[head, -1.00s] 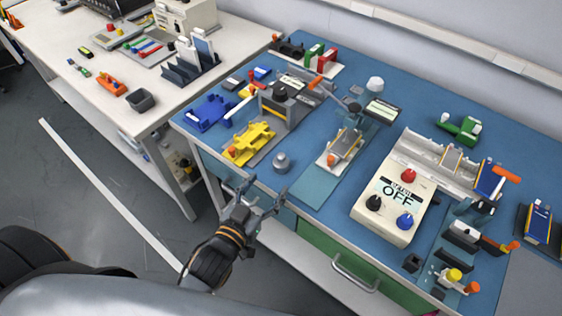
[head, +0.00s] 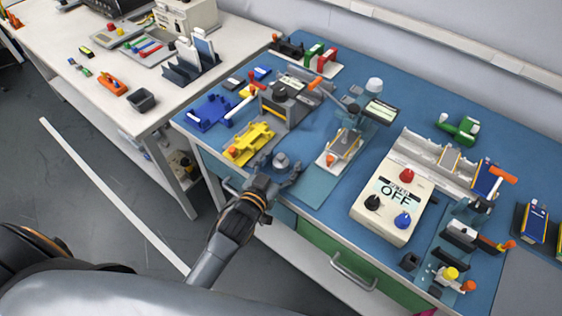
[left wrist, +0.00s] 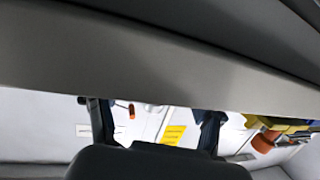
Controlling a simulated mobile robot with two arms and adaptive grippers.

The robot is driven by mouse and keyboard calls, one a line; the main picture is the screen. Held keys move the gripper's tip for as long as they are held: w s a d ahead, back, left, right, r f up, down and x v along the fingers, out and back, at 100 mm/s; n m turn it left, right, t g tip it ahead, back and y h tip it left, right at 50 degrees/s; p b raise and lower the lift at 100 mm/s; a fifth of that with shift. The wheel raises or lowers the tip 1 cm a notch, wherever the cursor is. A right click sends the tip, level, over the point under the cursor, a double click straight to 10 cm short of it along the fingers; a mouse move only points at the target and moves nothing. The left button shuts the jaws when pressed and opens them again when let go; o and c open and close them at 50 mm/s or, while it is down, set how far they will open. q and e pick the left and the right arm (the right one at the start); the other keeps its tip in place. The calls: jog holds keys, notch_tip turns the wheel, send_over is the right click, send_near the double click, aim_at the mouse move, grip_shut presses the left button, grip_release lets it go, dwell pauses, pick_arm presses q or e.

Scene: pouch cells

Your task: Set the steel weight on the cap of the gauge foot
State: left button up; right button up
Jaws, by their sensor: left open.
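The steel weight (head: 281,160) is a small grey cylinder with a knob, standing upright near the front edge of the blue bench. My left gripper (head: 276,172) is open at the bench edge, with its fingers spread to either side of the weight; I cannot tell whether they touch it. The gauge (head: 380,111) stands further back to the right with a small display, and a pale round cap (head: 375,84) shows beside it. A pouch cell (head: 345,143) lies on the plate before it. The left wrist view shows the spread dark fingers (left wrist: 158,125); the weight is not discernible there. My right gripper is out of view.
A yellow fixture (head: 249,143) and a blue one (head: 208,113) lie left of the weight. A control box reading OFF (head: 393,200) stands to the right. A bare blue-green strip (head: 318,185) lies between them. The white table (head: 165,108) is at left.

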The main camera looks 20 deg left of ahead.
aim_at(280, 156)
pick_arm(q)
grip_shut()
jog(key=shift+r, duration=0.1)
jog(key=shift+r, duration=0.5)
notch_tip(280, 156, up, 3)
jog(key=shift+s+a+f, duration=0.1)
jog(key=shift+s+f, duration=0.05)
jog(key=shift+f, duration=0.05)
jog(key=s+a+r, duration=0.2)
jog(key=s+r, duration=0.2)
jog(key=s, duration=0.2)
jog(key=s+a+r, duration=0.2)
jog(key=s+r, duration=0.3)
jog(key=s, duration=0.1)
jog(key=shift+s+a+r, duration=0.15)
jog(key=shift+s+a, duration=0.2)
jog(key=shift+s, duration=0.05)
